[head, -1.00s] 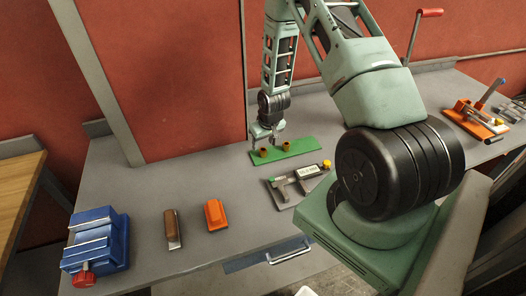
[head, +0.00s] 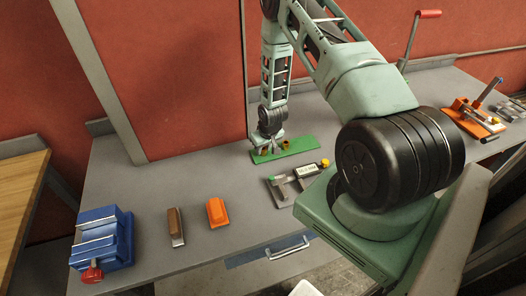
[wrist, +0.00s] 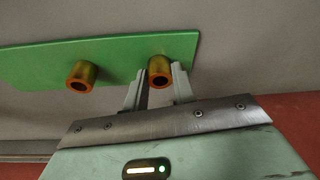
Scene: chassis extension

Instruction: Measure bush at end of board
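The green board (head: 302,148) lies flat on the grey bench and also shows in the wrist view (wrist: 40,66). Two brown-gold hollow bushes stand on it. The bush near the board's end (wrist: 160,71) is between my gripper's fingertips (wrist: 160,80); the other bush (wrist: 82,75) stands farther in along the board. In the head view my gripper (head: 270,146) is low over the board's left end. Its fingers are apart, one on each side of the end bush; firm contact is not visible. A caliper-like measuring device (head: 305,172) with a display lies in front of the board.
An orange block (head: 217,212), a brown-handled tool (head: 175,226) and a blue vise (head: 104,238) lie to the left on the bench. An orange fixture (head: 475,118) stands far right. The red wall is close behind the board.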

